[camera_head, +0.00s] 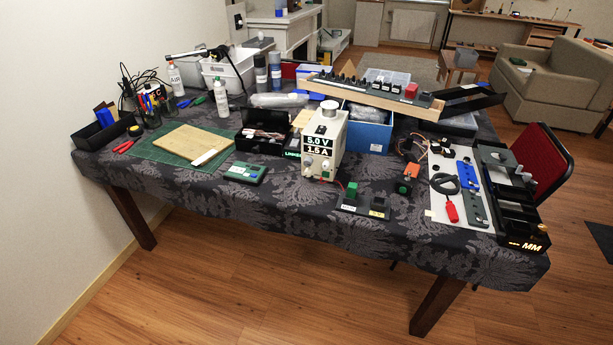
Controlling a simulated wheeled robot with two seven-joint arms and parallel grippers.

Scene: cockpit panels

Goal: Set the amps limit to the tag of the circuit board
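A pale bench power supply (327,138) stands upright near the middle of the table. Its display (317,145) reads 5.0 V above what looks like 1.5 A. Small knobs or sockets sit on its front below the display, too small to tell apart. A dark plate (362,204) with a green block, a white tag (348,208) and a yellow tag (377,213) lies in front of it to the right; it may be the circuit board. The tag writing is too small to read. Neither of my grippers is in view.
A green device (244,172) and a cutting mat (146,149) with a wooden board (186,143) lie left of the supply. A blue box (368,134) stands behind it. A panel of tools (457,187) lies at the right. The table's front strip is clear.

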